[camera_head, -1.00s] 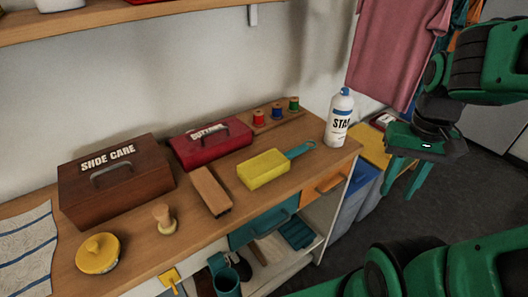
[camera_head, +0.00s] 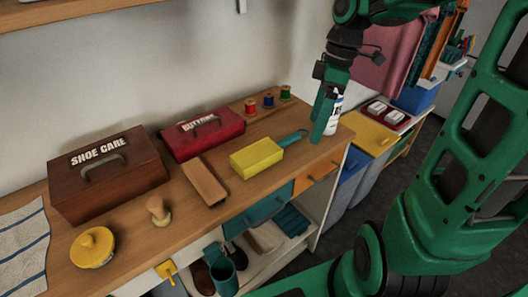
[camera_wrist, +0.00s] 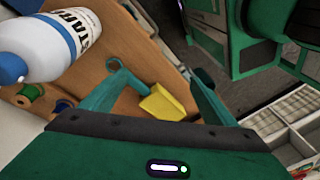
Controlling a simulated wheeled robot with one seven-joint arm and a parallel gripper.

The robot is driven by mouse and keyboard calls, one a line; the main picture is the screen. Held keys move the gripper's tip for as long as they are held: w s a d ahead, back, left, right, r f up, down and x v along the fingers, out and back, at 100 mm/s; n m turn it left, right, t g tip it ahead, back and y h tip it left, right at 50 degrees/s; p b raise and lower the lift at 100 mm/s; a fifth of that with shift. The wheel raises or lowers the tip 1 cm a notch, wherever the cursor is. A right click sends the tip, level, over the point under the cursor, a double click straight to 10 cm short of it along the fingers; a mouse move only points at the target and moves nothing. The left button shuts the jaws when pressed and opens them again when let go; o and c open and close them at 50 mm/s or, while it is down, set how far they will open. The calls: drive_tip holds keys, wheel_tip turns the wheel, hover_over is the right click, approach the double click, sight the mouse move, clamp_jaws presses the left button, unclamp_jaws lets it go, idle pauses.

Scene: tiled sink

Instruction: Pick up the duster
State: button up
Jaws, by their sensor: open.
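The duster is a yellow block (camera_head: 257,158) with a teal handle (camera_head: 293,138), lying on the wooden worktop right of centre in the head view. Its handle points right, toward my gripper (camera_head: 319,132). My gripper hangs fingers-down by the worktop's right end, just right of the handle, and partly hides the white bottle (camera_head: 337,112). In the wrist view my gripper (camera_wrist: 160,78) is open with nothing held. There the yellow block (camera_wrist: 165,104) shows between the fingers, and the teal handle (camera_wrist: 128,76) runs up beside the left fingertip. I cannot tell whether they touch.
The white bottle (camera_wrist: 50,45) stands close to my left finger in the wrist view. A brush (camera_head: 205,182), a red box (camera_head: 203,134), a brown shoe care box (camera_head: 108,175) and thread spools (camera_head: 268,102) share the worktop. A shelf (camera_head: 90,22) is above.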

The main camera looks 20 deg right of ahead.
drive_tip(key=w+a+n+y, duration=0.2)
drive_tip(key=w+a+n, duration=0.35)
drive_tip(key=n, duration=0.35)
hover_over(275, 143)
drive_tip(key=d, duration=0.2)
drive_tip(key=f, duration=0.3)
drive_tip(key=shift+w+f+n+g, duration=0.3)
drive_tip(key=shift+w+n+g, duration=0.05)
drive_tip(key=shift+n+g, duration=0.05)
drive_tip(key=shift+x, duration=3)
drive_tip(key=shift+w+d, duration=0.1)
drive_tip(key=shift+w, duration=0.05)
drive_tip(key=c, duration=1.1)
